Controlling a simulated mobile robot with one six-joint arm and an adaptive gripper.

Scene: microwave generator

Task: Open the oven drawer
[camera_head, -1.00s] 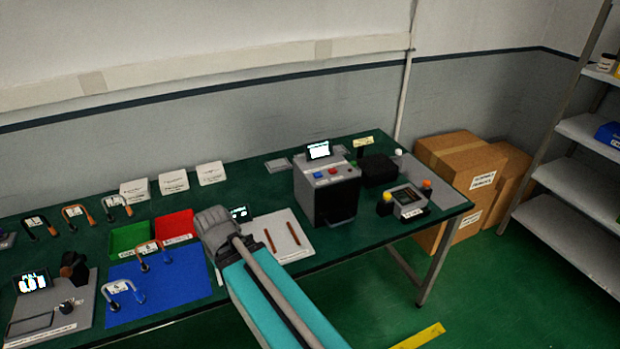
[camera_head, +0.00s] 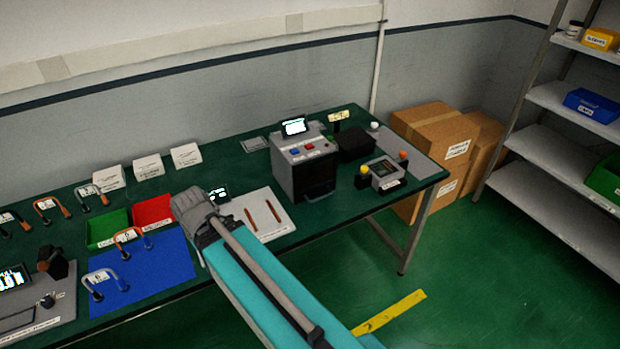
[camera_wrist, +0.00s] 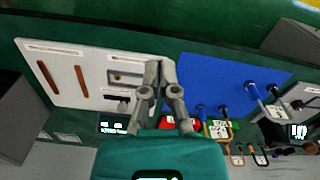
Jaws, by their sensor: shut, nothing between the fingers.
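The oven (camera_head: 304,163) is a grey box with a dark front, a small screen on top and blue and red buttons on its upper panel. My gripper (camera_wrist: 158,66) is shut and empty, above the table by the white board and the blue mat.
A white board (camera_head: 276,230) with two brown rods lies left of the oven. A blue mat (camera_head: 150,270), a green tray (camera_head: 106,228) and a red tray (camera_head: 153,210) are further left. A device with yellow and orange knobs (camera_head: 384,173) stands right. Cardboard boxes (camera_head: 432,140) stand beyond the table.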

